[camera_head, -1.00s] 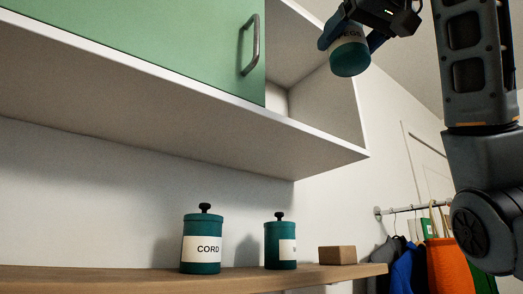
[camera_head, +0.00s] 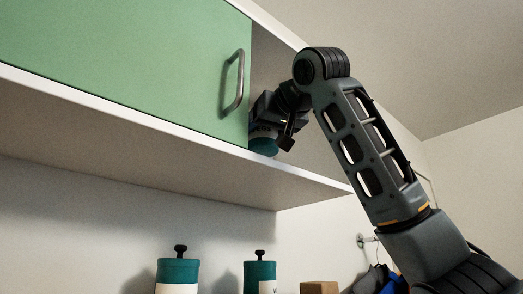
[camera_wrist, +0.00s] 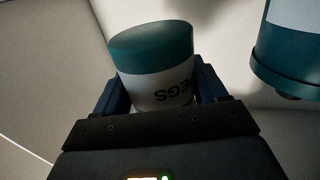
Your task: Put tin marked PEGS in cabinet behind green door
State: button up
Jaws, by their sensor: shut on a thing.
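The PEGS tin (camera_wrist: 152,65) is teal with a white label, and my gripper (camera_wrist: 160,92) is shut on it, one finger on each side. In the head view my gripper (camera_head: 276,128) is at the open right part of the wall cabinet, beside the green door's edge. The tin's teal end (camera_head: 264,146) shows just above the cabinet floor's front edge; I cannot tell whether it touches the floor. The green door (camera_head: 130,60) with its metal handle (camera_head: 233,84) covers the cabinet's left part.
Another teal-and-white tin (camera_wrist: 285,50) shows close at the right in the wrist view. Below the cabinet (camera_head: 150,150) stand two teal tins (camera_head: 178,272) (camera_head: 260,276) and a brown block (camera_head: 319,287). Clothes hang at the lower right.

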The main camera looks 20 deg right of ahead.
aim_at(262, 153)
notch_tip(262, 153, down, 5)
jog(key=shift+w+p, duration=0.1)
jog(key=shift+p, duration=0.35)
jog(key=shift+w+a+f, duration=0.1)
jog(key=shift+w+f, duration=0.1)
jog(key=shift+w, duration=0.05)
jog(key=shift+f, duration=0.1)
jog(key=shift+f, duration=0.2)
jog(key=o, duration=1)
jog(key=shift+o, duration=0.2)
jog(key=shift+r, duration=0.15)
